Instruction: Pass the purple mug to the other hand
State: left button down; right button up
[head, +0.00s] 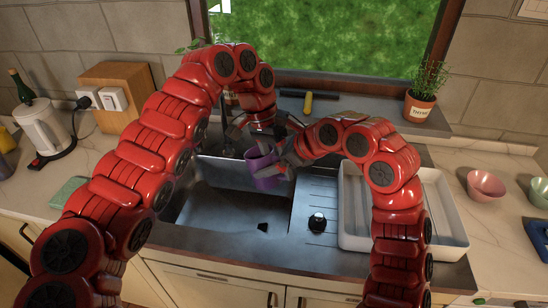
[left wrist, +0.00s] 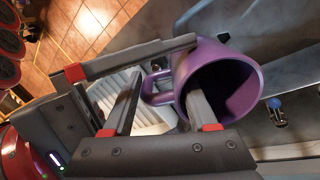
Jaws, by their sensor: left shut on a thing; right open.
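The purple mug (head: 262,172) is held up above the sink, tilted, near the middle of the head view. It also shows large in the left wrist view (left wrist: 240,85), with its opening facing the camera and its handle towards the left. My left gripper (head: 262,143) is shut on the mug from above; in the left wrist view a finger reaches inside the opening. My right gripper (head: 284,163) is open, close at the mug's right side. Grey fingers overlap around the mug, so whether the right one touches it is unclear.
The dark sink (head: 225,205) lies below the mug. A white tray (head: 445,215) stands to the right, with pink (head: 486,186) and green (head: 540,190) bowls beyond. A potted thyme plant (head: 420,105) is on the sill. A kettle (head: 42,128) and green sponge (head: 68,192) are left.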

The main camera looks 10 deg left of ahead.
jog(key=c, duration=1.1)
pick_arm(q)
jog(key=c, duration=0.6)
grip_release()
pick_arm(e)
jog(key=shift+c, duration=0.8)
pick_arm(q)
jog(key=shift+o, duration=1.1)
pick_arm(e)
jog(key=shift+c, duration=1)
pick_arm(q)
jog(key=shift+o, duration=1.3)
jog(key=shift+d, duration=0.1)
